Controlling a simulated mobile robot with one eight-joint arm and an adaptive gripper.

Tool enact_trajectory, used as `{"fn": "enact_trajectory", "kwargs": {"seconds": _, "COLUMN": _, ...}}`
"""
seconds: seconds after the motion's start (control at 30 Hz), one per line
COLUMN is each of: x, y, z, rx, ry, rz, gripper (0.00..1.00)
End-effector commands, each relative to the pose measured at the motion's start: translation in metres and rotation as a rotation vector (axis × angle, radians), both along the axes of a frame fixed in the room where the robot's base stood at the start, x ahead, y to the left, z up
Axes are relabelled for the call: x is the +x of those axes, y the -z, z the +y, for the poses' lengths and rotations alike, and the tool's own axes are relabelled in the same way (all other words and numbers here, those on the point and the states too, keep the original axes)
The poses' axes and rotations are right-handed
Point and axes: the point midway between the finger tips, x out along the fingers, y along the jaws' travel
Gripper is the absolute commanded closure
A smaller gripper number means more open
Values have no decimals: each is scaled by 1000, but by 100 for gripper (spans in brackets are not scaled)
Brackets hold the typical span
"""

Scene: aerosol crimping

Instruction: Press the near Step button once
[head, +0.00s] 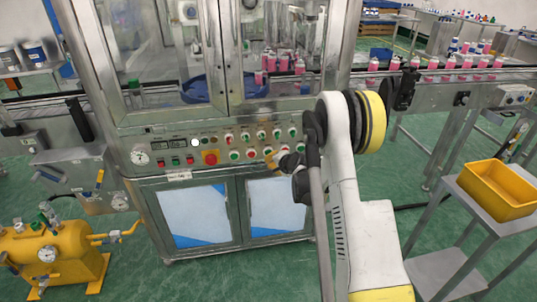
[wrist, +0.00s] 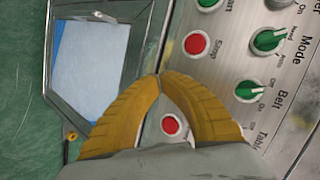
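The control panel (head: 222,146) is on the front of the crimping machine, with rows of small red and green buttons and knobs. No label reading Step is legible in either view. My gripper (head: 268,154) is in front of the panel's lower right part. In the wrist view my gripper's (wrist: 160,76) yellow fingers meet at the tips, with nothing held. The tips are over the panel's lower edge; contact cannot be told. A red button (wrist: 170,124) shows through the gap between the fingers, its label hidden. Another red button (wrist: 196,44), apparently labelled Stop, is beyond the tips.
A green button (wrist: 207,3) and green knobs (wrist: 267,40) marked Mode and Belt are on the panel. A larger red button (head: 210,157) on yellow is left of my gripper. A conveyor (head: 435,86) with pink bottles and a yellow bin (head: 497,190) stand right.

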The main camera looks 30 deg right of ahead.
Motion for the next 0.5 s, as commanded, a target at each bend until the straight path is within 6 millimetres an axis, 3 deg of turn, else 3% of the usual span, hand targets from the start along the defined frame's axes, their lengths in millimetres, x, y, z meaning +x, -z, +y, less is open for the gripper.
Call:
{"fn": "enact_trajectory", "kwargs": {"seconds": 0.2, "x": 12, "y": 0, "z": -3, "rx": 0, "ry": 0, "rz": 0, "gripper": 100}}
{"fn": "enact_trajectory", "kwargs": {"seconds": 0.5, "x": 13, "y": 0, "z": -4, "rx": 1, "ry": 1, "rz": 0, "gripper": 100}}
